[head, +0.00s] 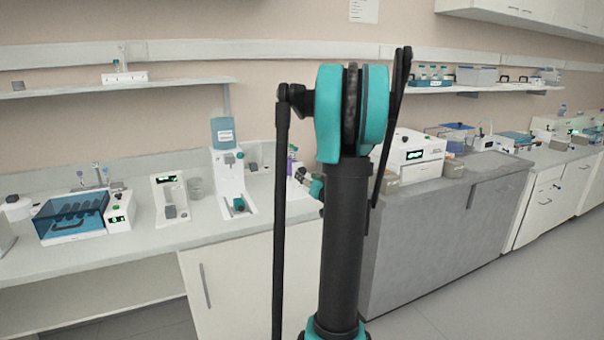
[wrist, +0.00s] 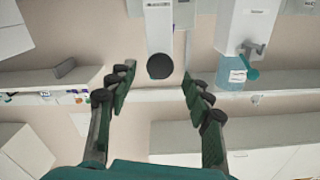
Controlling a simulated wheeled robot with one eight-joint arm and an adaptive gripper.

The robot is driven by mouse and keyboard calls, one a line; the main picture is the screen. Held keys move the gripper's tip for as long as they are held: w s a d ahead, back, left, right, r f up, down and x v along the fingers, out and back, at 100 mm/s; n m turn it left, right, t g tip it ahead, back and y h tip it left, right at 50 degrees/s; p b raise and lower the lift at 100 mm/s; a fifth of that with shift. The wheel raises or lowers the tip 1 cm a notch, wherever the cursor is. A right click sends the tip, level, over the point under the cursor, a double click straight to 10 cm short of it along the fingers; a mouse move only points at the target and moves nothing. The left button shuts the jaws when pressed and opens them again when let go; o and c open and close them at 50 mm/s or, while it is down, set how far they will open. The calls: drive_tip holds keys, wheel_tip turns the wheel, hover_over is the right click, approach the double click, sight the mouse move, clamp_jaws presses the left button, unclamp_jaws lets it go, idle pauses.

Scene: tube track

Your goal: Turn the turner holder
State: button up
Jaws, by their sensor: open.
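I take the turner to be the white device (head: 297,170) with a small purple part, on the left bench beside my arm; it is mostly hidden by my arm and gripper. In the wrist view, which looks upside down, a white upright device (wrist: 158,25) carries a round black part (wrist: 160,66); I cannot tell for sure that this is the turner holder. My gripper (wrist: 157,82) is open, its fingers to either side of the round black part, with nothing visibly held. In the head view my gripper (head: 314,186) is small and partly behind my arm.
A white dispenser with a blue bottle (head: 223,133) stands left of the turner; its bottle also shows in the wrist view (wrist: 231,72). A grey cabinet (head: 425,235) lies right of my arm.

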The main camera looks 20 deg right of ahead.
sight(302, 172)
drive_tip(key=shift+w+a, duration=0.1)
drive_tip(key=shift+w, duration=2.4)
clamp_jaws()
